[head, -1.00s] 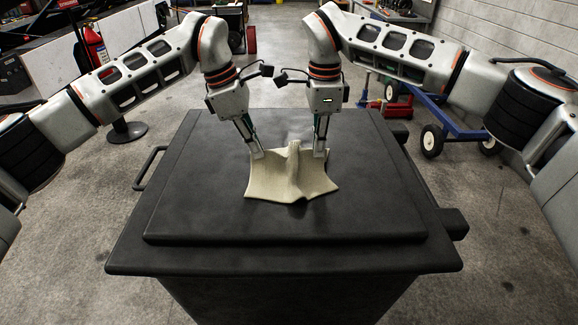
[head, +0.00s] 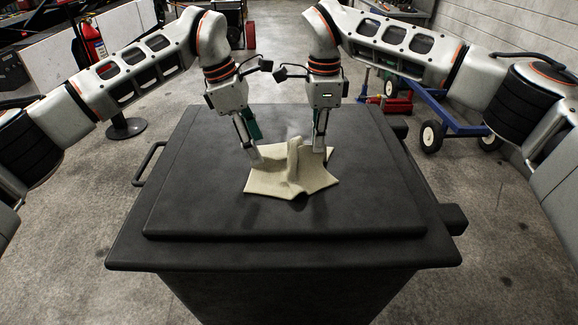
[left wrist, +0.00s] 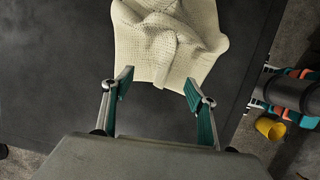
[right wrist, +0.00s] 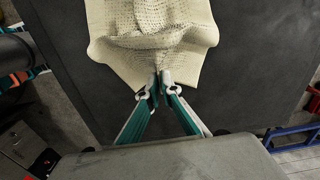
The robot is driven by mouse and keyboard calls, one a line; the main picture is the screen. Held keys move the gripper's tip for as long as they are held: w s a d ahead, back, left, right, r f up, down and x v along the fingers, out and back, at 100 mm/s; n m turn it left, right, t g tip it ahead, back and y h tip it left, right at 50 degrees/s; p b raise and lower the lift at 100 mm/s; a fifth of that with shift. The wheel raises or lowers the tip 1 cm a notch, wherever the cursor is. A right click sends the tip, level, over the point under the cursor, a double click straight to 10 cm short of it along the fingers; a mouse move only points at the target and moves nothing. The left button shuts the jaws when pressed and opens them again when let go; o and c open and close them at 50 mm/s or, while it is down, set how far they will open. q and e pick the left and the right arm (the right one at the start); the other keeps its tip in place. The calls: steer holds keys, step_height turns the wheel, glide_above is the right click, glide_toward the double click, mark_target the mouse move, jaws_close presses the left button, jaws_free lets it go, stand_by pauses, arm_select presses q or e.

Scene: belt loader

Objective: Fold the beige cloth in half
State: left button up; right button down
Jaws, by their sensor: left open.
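The beige cloth (head: 292,178) lies rumpled on the black lid, with a tall fold standing up in its middle. My left gripper (head: 254,157) is at the cloth's back left edge. In the left wrist view, its fingers (left wrist: 159,80) are spread wide on either side of the cloth's near edge (left wrist: 160,76), not gripping it. My right gripper (head: 320,150) is at the back right edge. In the right wrist view, its fingertips (right wrist: 159,82) are together on the near edge of the cloth (right wrist: 150,55). The cloth's underside is hidden.
The black cabinet lid (head: 210,215) has bare room in front of and beside the cloth. A handle (head: 148,165) sticks out at its left side. A blue cart (head: 450,122) stands on the floor at the back right.

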stand_by(0.3)
steer(key=shift+r+p, duration=0.55)
steer(key=shift+p, duration=0.15)
arm_select(q)
steer(key=shift+y, duration=0.8)
steer(key=shift+a+r, duration=0.15)
steer(key=shift+r, duration=0.8)
steer(key=shift+a+r, duration=0.2)
steer(key=shift+r, duration=0.8)
steer(key=shift+a+r, duration=0.15)
steer(key=shift+r, duration=0.8)
step_height(320, 180, up, 8)
steer(key=a, duration=0.1)
steer(key=shift+a, duration=0.1)
arm_select(e)
steer(key=c, duration=1)
jaws_free()
steer(key=shift+o, duration=0.2)
